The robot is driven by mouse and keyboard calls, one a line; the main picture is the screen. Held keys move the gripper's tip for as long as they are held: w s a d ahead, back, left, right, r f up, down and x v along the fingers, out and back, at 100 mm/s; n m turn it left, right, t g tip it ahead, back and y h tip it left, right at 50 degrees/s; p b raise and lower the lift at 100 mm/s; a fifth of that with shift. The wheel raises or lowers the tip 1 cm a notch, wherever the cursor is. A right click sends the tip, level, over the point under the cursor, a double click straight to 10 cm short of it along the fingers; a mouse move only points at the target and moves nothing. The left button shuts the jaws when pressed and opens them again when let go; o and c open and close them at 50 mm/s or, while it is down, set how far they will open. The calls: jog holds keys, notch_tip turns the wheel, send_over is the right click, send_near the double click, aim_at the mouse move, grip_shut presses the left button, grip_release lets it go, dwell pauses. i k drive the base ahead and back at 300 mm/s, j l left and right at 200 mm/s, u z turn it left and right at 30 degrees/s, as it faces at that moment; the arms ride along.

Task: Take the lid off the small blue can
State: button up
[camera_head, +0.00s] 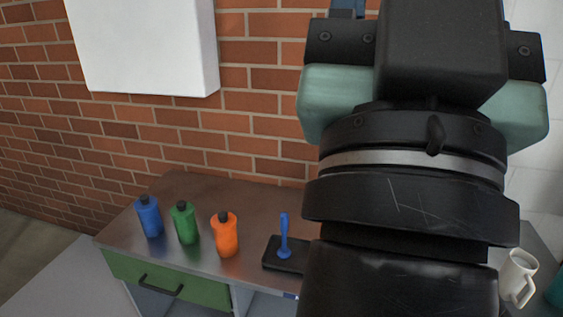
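A small blue container (150,219) with a black cap (141,200) stands upright at the left end of a metal-topped bench, with the cap on it. It is the only blue can-like thing I see. My arm fills the right half of the view, close to the camera. My gripper's fingers do not show, so I cannot tell where they are relative to the blue container. Nothing of my arm touches the container in this view.
A green container (186,225) and an orange one (225,236) stand right of the blue one. A black tray (273,262) holds a blue upright tool (284,240). A white mug (515,276) is far right. The bench (184,263) has a green drawer (180,281). Brick wall behind.

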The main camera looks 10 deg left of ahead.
aim_at(146, 203)
jog(key=i+j+u, duration=0.25)
jog(key=j, duration=0.25)
jog(key=i+j+u, duration=0.2)
jog(key=i+j, duration=0.2)
jog(key=i, duration=0.15)
jog(key=i+j+u, duration=0.45)
jog(key=i+j, duration=0.15)
jog(key=i, duration=0.3)
jog(key=i+j+u, duration=0.25)
jog(key=i, duration=0.2)
jog(key=l, duration=0.1)
